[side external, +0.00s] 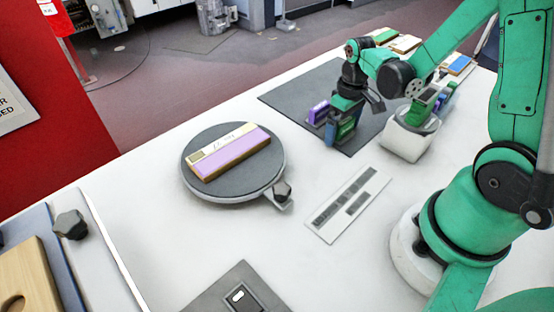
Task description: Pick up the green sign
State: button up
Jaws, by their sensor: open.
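A small green block (346,128), which looks like the green sign, stands on the dark grey mat (290,97) next to a blue piece (330,132). My gripper (352,108) is open, pointing down right over it. The fingers partly cover the green block, and I cannot tell if they touch it. A purple block (318,112) stands just to the left. Another green-topped piece (422,103) sits on a white round-topped stand (405,142) to the right.
A round grey turntable (195,178) with a knob holds a lilac and cream block (232,152). A flat white plate with dark slots (348,203) lies in front. Several coloured boards (404,44) lie at the back right. White table is clear between turntable and plate.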

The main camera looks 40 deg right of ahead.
jog(key=c, duration=1.2)
jog(key=shift+r, duration=0.1)
